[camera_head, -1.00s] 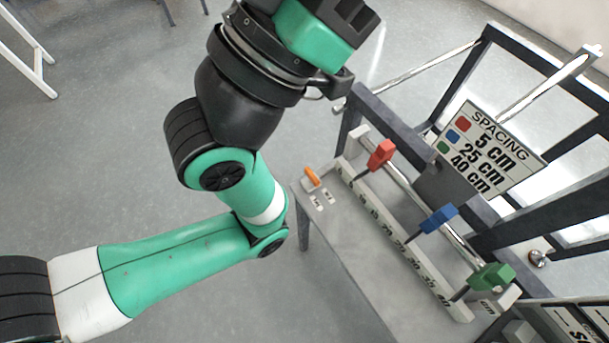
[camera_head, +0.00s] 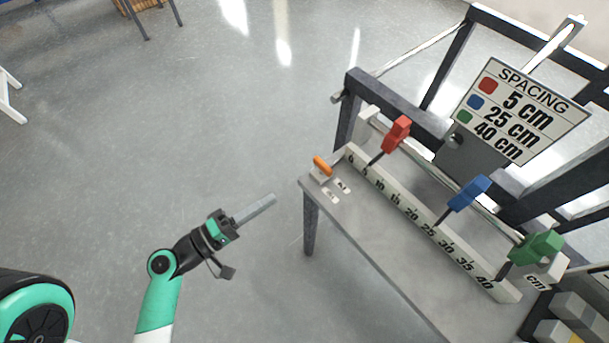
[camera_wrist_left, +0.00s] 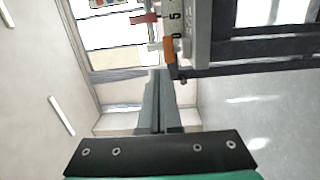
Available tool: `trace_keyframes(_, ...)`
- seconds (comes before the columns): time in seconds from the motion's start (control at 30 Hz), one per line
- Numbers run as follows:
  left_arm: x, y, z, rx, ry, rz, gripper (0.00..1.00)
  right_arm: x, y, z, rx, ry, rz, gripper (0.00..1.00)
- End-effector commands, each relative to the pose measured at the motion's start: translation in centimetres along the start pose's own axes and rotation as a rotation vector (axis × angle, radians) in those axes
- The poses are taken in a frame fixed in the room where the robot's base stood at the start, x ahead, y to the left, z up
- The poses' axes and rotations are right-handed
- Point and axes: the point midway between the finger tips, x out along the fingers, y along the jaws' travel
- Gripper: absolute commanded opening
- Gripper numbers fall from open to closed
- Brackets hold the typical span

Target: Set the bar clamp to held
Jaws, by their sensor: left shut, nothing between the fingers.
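A small orange lever (camera_head: 322,166) on a white block stands at the near-left end of the grey bench, and I take it to be the bar clamp. Two small white labels (camera_head: 337,191) lie beside it; their text is too small to read. The lever also shows in the left wrist view (camera_wrist_left: 169,50), just above and right of the fingertips. My left gripper (camera_head: 273,199) is shut and empty, left of the bench and apart from the lever. Its closed grey fingers show in the left wrist view (camera_wrist_left: 158,73). My right gripper is out of view.
A numbered white scale (camera_head: 415,222) runs along the bench, with red (camera_head: 397,133), blue (camera_head: 468,193) and green (camera_head: 538,246) markers on a rod. A SPACING sign (camera_head: 520,110) stands behind on a dark frame. Open floor (camera_head: 230,130) lies left of the bench.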

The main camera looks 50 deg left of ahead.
Motion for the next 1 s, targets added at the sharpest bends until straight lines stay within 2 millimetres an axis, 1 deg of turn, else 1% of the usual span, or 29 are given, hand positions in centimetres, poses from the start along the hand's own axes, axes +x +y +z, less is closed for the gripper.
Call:
trace_keyframes(0.03, -0.9, -1.3, -0.3, -0.023, 0.037, -0.021, 0.0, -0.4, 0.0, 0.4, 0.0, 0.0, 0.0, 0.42)
trace_keyframes(0.1, -1.3, -1.7, -0.9, -0.032, 0.065, -0.029, 0.0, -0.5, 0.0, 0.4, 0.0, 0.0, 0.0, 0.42)
trace_keyframes(0.2, -1.4, -1.6, -1.2, -0.028, 0.075, -0.027, 0.0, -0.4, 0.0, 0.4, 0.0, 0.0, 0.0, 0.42)
trace_keyframes(0.47, -1.3, -1.5, -1.2, -0.026, 0.072, -0.027, 0.0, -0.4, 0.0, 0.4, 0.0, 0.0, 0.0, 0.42)
trace_keyframes(0.57, -0.9, -1.6, -1.2, -0.025, 0.07, -0.029, 0.0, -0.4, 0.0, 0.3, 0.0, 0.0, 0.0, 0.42)
trace_keyframes(0.67, -0.1, -1.6, -1.2, -0.025, 0.066, -0.029, 0.0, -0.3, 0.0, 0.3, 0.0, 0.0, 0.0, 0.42)
trace_keyframes(0.77, 1.3, -1.5, -1.2, -0.024, 0.062, -0.026, 0.0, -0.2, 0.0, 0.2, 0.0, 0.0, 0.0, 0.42)
trace_keyframes(1.0, 6.6, -1.4, -1.5, -0.023, 0.064, -0.025, 0.0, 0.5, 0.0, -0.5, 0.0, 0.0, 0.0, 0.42)
